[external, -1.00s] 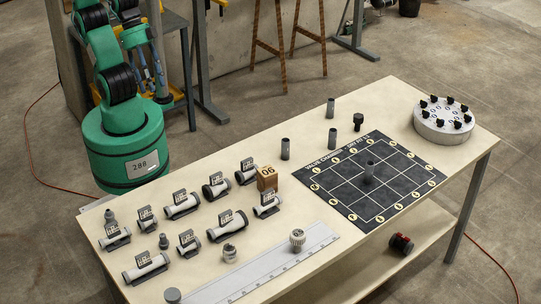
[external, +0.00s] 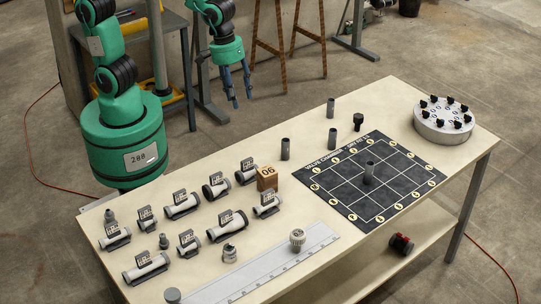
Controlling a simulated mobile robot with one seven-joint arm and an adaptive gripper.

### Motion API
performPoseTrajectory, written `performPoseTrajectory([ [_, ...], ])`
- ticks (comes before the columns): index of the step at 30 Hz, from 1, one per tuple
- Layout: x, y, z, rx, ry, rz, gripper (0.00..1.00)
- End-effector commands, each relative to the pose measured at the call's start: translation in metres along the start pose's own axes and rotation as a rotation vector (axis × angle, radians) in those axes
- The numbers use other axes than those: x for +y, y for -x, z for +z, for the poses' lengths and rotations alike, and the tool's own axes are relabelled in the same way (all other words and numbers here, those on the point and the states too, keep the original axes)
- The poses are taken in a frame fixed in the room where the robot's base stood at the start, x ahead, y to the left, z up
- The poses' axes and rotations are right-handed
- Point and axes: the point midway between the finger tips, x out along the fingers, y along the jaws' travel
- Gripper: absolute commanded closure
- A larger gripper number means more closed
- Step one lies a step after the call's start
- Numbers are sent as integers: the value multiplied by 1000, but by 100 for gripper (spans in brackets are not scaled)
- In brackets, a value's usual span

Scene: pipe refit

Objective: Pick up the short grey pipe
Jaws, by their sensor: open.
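Several small upright grey pipes stand on the table. One pipe (external: 285,149) is left of the mat, one (external: 331,138) is by the mat's back corner, one (external: 330,106) is farther back, and one (external: 369,172) stands on the black mat. They are similar in size, and I cannot tell for certain which is the short one. My gripper (external: 243,102) is open and empty, fingers pointing down, in the air beyond the table's back edge. It is apart from all the pipes.
The black gridded mat (external: 340,196) lies mid-table. A wooden block marked 06 (external: 267,178) stands among several labelled pipe pieces at left. A black-topped fitting (external: 358,121) is near the back pipes. A round grey disc (external: 443,122) with black knobs is at right. A long ruler (external: 262,270) lies in front.

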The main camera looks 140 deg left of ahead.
Motion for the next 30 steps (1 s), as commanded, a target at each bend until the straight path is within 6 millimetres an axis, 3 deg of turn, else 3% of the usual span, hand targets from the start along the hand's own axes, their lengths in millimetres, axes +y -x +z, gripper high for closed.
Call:
performPoseTrajectory([
  [8, 23, -62, -80, 18, 499, -89, 54],
  [18, 22, -137, -168, 61, 1033, -171, 54],
  [24, 17, -157, -189, 76, 1169, -189, 54],
  [30, 17, -159, -191, 78, 1185, -191, 54],
])
